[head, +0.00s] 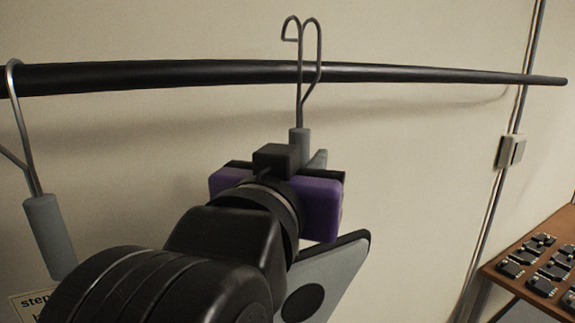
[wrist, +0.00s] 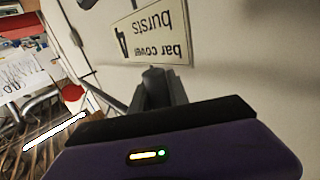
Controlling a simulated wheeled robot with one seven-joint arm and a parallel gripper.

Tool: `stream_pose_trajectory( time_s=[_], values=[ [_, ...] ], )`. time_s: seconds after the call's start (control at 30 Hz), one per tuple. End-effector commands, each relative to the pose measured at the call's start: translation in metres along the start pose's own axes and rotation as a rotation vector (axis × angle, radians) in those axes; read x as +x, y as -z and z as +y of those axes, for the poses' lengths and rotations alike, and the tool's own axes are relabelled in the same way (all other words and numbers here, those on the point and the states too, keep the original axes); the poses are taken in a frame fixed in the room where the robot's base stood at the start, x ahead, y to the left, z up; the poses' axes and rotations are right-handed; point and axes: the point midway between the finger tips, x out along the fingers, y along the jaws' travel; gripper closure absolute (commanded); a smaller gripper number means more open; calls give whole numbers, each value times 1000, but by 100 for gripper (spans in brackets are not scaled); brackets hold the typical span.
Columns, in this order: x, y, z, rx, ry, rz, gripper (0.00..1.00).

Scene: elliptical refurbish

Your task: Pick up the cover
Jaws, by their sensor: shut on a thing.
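My gripper (head: 308,160) is purple and black and stands in front of the wall, just below a black bar. Its grey fingers are shut on a grey sleeve (head: 299,141) at the lower end of a wire hook (head: 300,75). The hook's top rises above the bar; I cannot tell whether it touches the bar. In the wrist view, the fingers (wrist: 157,90) close around the sleeve's dark end (wrist: 153,73). A grey panel with a dark edge and a dark round spot (head: 345,262) is partly hidden behind my arm. I cannot tell for certain which part is the cover.
The black bar (head: 420,74) runs across the wall. Another hook with a grey sleeve (head: 48,235) hangs at left. A "bar cover bursts" sign (wrist: 160,35) is upside down in the wrist view. A brown table (head: 535,245) with small black items is at right.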

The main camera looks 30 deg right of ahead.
Motion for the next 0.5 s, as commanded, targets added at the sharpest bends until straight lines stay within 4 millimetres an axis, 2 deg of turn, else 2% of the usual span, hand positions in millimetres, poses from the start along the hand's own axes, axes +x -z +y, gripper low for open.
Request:
stream_pose_trajectory(
  time_s=[0.3,0.5],
  values=[
    [-84,0,-2,1,8,2,100],
    [-128,0,0,2,5,1,100]
  ],
)
